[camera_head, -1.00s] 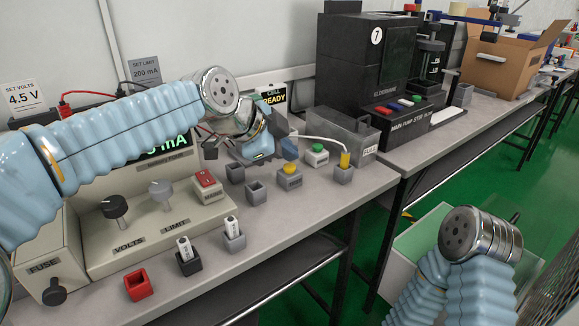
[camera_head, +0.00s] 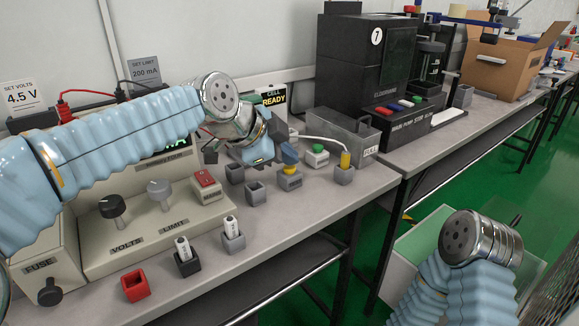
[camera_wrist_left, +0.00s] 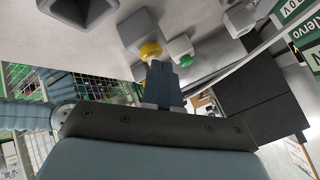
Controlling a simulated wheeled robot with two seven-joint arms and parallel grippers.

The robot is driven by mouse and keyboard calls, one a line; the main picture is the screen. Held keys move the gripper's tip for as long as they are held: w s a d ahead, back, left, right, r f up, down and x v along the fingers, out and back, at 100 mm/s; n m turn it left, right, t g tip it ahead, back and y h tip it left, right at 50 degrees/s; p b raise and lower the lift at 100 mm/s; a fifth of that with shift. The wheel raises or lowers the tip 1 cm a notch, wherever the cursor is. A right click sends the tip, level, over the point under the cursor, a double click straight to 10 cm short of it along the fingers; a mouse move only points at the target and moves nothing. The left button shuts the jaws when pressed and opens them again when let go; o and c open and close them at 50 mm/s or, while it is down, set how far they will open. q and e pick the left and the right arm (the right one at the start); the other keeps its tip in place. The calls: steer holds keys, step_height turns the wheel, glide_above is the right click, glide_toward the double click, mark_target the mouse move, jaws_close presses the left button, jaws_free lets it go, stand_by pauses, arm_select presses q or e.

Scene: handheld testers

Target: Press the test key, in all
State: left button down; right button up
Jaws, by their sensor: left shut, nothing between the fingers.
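A grey block with a yellow key (camera_head: 289,170) stands on the bench; its label is too small to read. A grey block with a green key (camera_head: 318,149) stands behind it to the right. My left gripper (camera_head: 288,154) is shut and empty, its fingertips just above and behind the yellow key. In the left wrist view the shut fingertips (camera_wrist_left: 160,70) are close beside the yellow key (camera_wrist_left: 150,50), with the green key (camera_wrist_left: 186,61) to the right. I cannot tell whether they touch the yellow key. My right gripper is out of view.
The supply unit (camera_head: 130,235) with knobs and a red switch (camera_head: 205,178) stands left, its display mostly hidden by my left arm. Empty grey holders (camera_head: 256,193) and a block with a yellow plug (camera_head: 345,162) flank the yellow key.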

mark_target(286, 169)
arm_select(q)
steer(key=shift+f, duration=0.2)
stand_by(0.4)
steer(key=shift+r+p, duration=0.55)
steer(key=shift+r, duration=0.35)
steer(key=shift+r, duration=0.15)
step_height(286, 169, up, 5)
steer(key=p, duration=0.4)
